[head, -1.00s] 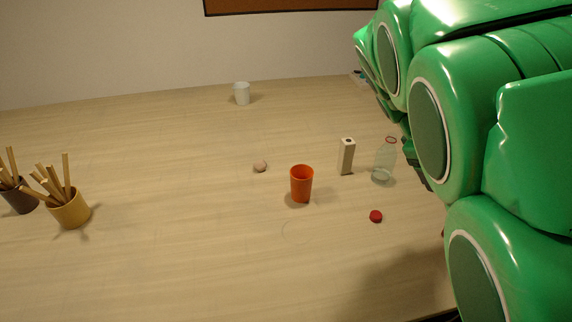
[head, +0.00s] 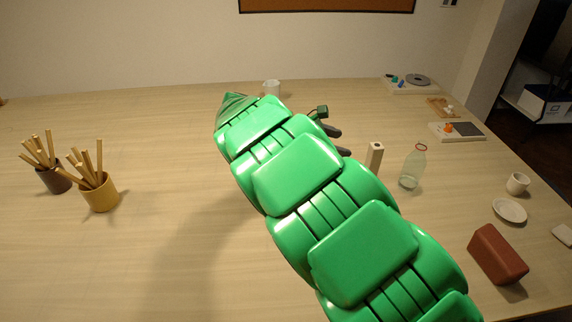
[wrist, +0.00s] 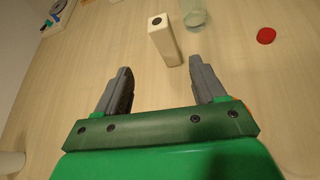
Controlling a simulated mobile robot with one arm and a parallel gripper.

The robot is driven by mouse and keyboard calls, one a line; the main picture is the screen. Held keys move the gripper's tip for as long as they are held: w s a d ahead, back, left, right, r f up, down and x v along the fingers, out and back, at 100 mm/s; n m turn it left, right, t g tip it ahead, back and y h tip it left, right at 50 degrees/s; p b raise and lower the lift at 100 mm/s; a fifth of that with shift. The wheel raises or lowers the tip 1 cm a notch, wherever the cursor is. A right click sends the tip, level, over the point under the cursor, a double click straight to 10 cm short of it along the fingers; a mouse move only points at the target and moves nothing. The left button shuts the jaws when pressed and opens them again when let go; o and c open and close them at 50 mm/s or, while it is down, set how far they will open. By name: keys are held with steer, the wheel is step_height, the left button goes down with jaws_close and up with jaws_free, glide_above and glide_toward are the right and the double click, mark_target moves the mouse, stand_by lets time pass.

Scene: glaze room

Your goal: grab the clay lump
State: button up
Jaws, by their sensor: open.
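The clay lump is not visible in either current view; in the head view my green arm covers the middle of the table where a small pale lump showed earlier. My gripper (wrist: 160,72) is open and empty in the wrist view, its two grey fingers spread above bare table. In the head view its dark fingers (head: 337,141) stick out to the right of the arm, left of the upright pale block.
The pale block (wrist: 164,40) stands just beyond the fingers, with a clear bottle (head: 412,166) beside it. A red cap (wrist: 266,36) lies to the right. A white cup (head: 271,87) stands behind my arm. Stick-filled pots (head: 101,194) stand left; a brick-red block (head: 497,255) lies right.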

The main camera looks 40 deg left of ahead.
steer(key=s+a+f+n+y, duration=0.1)
steer(key=s+a+f, duration=0.2)
steer(key=s+a, duration=0.1)
steer(key=s+a+f+n+t+y, duration=0.1)
steer(key=s+a+f+n, duration=0.1)
steer(key=a, duration=0.5)
steer(key=s+a+f+n+t, duration=0.1)
steer(key=s+a+f+n, duration=0.1)
steer(key=s+a+f, duration=0.2)
steer(key=shift+s+a+f+y, duration=0.15)
steer(key=shift+s+a+y, duration=0.25)
steer(key=shift+s+a, duration=0.6)
steer(key=shift+a+x, duration=0.15)
steer(key=shift+x, duration=1.8)
steer(key=shift+a+x, duration=0.2)
steer(key=shift+x, duration=1.75)
steer(key=c, duration=1.2)
